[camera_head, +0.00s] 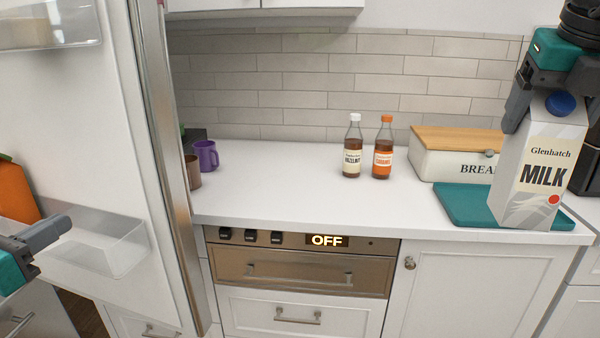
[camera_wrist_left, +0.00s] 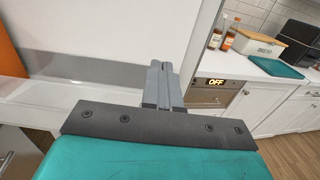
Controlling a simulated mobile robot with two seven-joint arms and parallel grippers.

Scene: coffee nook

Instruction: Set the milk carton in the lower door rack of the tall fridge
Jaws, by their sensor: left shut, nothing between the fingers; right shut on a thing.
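The milk carton (camera_head: 535,180) is white with a blue cap and the label "Glenhatch MILK". It is upright at the right of the head view, in front of the counter. My right gripper (camera_head: 517,112) is shut on its upper part from above. The fridge door (camera_head: 95,130) stands open at the left. Its lower door rack (camera_head: 105,245) is a clear bin that looks empty. My left gripper (camera_head: 62,228) is shut and empty, close in front of the rack's left part. In the left wrist view its closed fingers (camera_wrist_left: 163,85) show against the door.
An upper door rack (camera_head: 50,28) holds a pale item. An orange item (camera_head: 15,190) is at the left edge. The counter (camera_head: 285,205) bears two syrup bottles (camera_head: 352,150), a purple mug (camera_head: 205,154), a bread box (camera_head: 450,165) and a teal mat (camera_head: 465,205).

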